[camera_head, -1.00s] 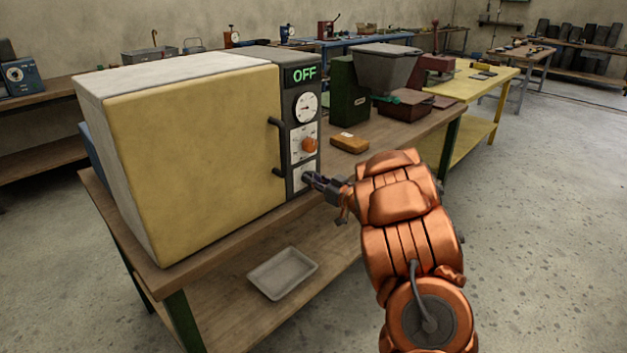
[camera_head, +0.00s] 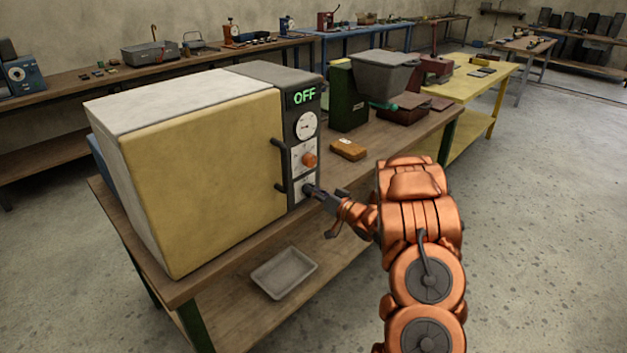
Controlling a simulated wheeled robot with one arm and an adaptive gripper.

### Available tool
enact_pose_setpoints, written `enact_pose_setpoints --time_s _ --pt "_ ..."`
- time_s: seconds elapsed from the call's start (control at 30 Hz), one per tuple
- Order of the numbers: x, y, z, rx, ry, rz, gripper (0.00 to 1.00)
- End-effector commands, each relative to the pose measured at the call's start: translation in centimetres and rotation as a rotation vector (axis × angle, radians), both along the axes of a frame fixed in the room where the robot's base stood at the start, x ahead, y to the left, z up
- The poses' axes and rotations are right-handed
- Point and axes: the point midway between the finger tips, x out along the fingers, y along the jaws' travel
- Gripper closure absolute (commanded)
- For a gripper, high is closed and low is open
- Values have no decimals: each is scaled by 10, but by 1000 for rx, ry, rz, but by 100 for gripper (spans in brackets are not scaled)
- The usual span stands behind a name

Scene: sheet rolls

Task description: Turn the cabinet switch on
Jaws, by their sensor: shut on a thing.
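The cabinet (camera_head: 205,180) is a yellow-fronted box with a white top, standing on a wooden workbench. Its dark control panel (camera_head: 305,140) on the right side has a green display (camera_head: 304,95) reading OFF. Below it are a round white dial (camera_head: 306,125) and an orange knob (camera_head: 309,160). My gripper (camera_head: 311,191) is at the lowest white plate of the panel, below the orange knob. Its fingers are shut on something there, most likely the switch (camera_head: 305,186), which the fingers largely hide.
A dark door handle (camera_head: 279,165) stands out just left of the panel. A brown block (camera_head: 348,149) and a green machine with a grey hopper (camera_head: 385,72) are on the bench to the right. A grey tray (camera_head: 284,273) lies on the lower shelf. The floor at right is clear.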

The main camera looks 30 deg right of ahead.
Motion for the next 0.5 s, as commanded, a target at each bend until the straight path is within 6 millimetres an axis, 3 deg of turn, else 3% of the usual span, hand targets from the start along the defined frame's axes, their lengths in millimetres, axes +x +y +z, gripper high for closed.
enact_pose_setpoints --time_s 0.03,0.5 --pt "0 0 8 42 9 0 100" --pt "0 -1 3 474 110 -2 100"
